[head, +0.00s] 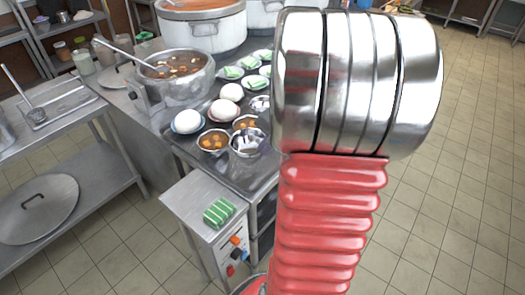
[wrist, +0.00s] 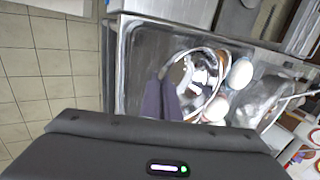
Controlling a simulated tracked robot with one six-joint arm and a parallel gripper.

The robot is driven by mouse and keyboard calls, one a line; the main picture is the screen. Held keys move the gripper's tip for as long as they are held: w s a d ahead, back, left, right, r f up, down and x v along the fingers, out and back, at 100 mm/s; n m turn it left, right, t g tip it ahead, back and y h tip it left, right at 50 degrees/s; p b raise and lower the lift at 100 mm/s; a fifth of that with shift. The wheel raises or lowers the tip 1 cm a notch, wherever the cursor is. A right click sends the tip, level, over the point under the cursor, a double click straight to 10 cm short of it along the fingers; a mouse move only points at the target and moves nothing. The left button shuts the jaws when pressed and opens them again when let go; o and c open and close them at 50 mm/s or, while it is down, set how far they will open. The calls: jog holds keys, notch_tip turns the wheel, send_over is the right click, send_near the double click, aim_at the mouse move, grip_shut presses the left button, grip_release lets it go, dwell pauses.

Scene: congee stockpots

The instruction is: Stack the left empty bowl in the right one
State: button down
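A shiny metal bowl (head: 247,142) appears empty, with bright reflections inside. It shows large in the wrist view (wrist: 205,102), seemingly raised above the tray and tilted. My gripper (wrist: 161,76) has its two dark fingers close together at the bowl's rim, apparently pinching its wall. In the head view the fingers show only as a dark patch at the bowl's right side, beside my arm. A second small metal bowl (head: 260,104) sits farther back near my wrist, partly hidden; I cannot see fully inside it.
Two bowls of orange-topped food (head: 213,139) stand close by on the metal counter. White rounded items (head: 187,121) on dishes and several plates with green items (head: 232,72) surround them. A large pot (head: 178,75) with a ladle stands behind left. A striped green cloth (head: 219,212) lies in front.

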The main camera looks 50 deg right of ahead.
aim_at(233, 147)
dwell(0.4)
jog(key=shift+a+n, duration=0.25)
jog(key=shift+n, duration=0.15)
jog(key=shift+w+r+n+y, duration=0.25)
jog(key=shift+r+n+y, duration=0.3)
jog(key=shift+n, duration=0.15)
jog(key=w+a+n, duration=0.1)
jog(key=w, duration=0.1)
jog(key=w+a+n+g+y, duration=0.1)
jog(key=w+a+n, duration=0.1)
jog(key=w+a+n+y, duration=0.1)
jog(key=w+n, duration=0.1)
jog(key=shift+a+r+g, duration=0.3)
jog(key=shift+a+r, duration=0.05)
jog(key=w+a+f+n+g, duration=0.1)
jog(key=w+a+f+n, duration=0.1)
jog(key=a, duration=0.6)
jog(key=w+a+f+n+g+y, duration=0.1)
jog(key=w+a+n, duration=0.3)
jog(key=a, duration=0.5)
jog(key=w+a+f+n+g, duration=0.1)
jog(key=w+a+f+n, duration=0.1)
jog(key=w+a, duration=0.3)
jog(key=a+n, duration=0.1)
jog(key=a, duration=0.3)
jog(key=shift+w+f+g+y, duration=0.3)
jog(key=shift+w+g+y, duration=0.05)
jog(key=shift+g, duration=0.05)
